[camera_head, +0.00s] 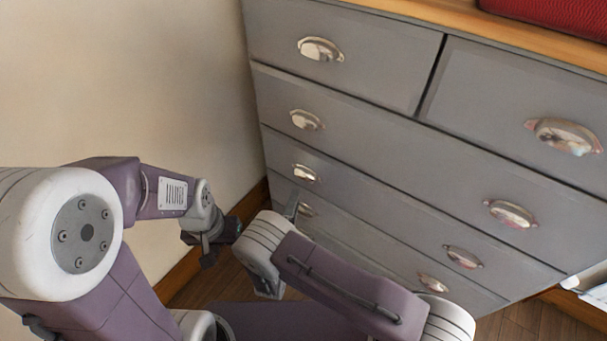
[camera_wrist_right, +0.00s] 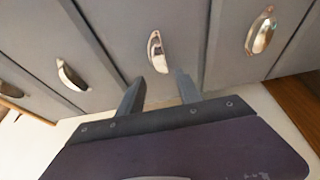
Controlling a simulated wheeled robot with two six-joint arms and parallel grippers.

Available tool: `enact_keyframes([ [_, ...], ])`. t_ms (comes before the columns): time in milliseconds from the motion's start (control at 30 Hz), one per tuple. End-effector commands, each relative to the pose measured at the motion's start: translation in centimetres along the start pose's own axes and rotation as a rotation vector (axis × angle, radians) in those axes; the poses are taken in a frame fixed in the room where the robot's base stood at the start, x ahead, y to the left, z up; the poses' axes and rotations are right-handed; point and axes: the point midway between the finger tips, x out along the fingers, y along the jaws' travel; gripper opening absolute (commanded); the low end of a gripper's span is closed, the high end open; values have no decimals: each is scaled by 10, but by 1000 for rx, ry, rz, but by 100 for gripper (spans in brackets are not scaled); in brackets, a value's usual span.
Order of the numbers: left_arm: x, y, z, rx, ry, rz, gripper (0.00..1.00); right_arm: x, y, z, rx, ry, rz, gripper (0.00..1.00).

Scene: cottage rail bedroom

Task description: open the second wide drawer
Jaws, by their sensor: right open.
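The grey chest's second wide drawer (camera_head: 385,215) is closed, with two silver cup handles. Its left handle (camera_head: 304,173) shows in the head view and its right handle (camera_head: 462,257) sits lower right. My right gripper (camera_wrist_right: 159,80) is open and empty in the right wrist view. Its two fingers point at the middle handle (camera_wrist_right: 157,52), apparently that drawer's left one, with the handle just beyond and between the tips. Contact cannot be told. In the head view my right wrist partly hides the lower left drawers. My left gripper (camera_head: 208,252) hangs near the wall; its jaws are unclear.
The first wide drawer (camera_head: 400,150) lies above and another wide drawer (camera_head: 370,255) below, both closed. A red item (camera_head: 550,15) rests on the wooden top. The beige wall (camera_head: 150,80) stands close at the left. Wooden floor (camera_head: 525,320) shows at the lower right.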

Motion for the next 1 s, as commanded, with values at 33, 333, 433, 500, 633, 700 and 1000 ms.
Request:
enact_keyframes([
  [33,0,0,0,0,0,0,36,3,0,1,1,-3,0,42],
  [333,10,0,1,0,0,0,36,62,0,2,4,-9,1,42],
  [433,12,0,1,0,0,0,36,78,0,2,3,-6,0,42],
  [500,12,0,1,0,0,0,36,85,0,2,2,-7,0,42],
  [633,13,0,1,0,0,0,36,91,1,1,1,-4,0,42],
  [700,13,0,1,0,0,0,36,92,1,1,0,-4,-1,42],
  [1000,12,0,1,0,0,0,36,91,0,1,0,-4,-2,0],
])
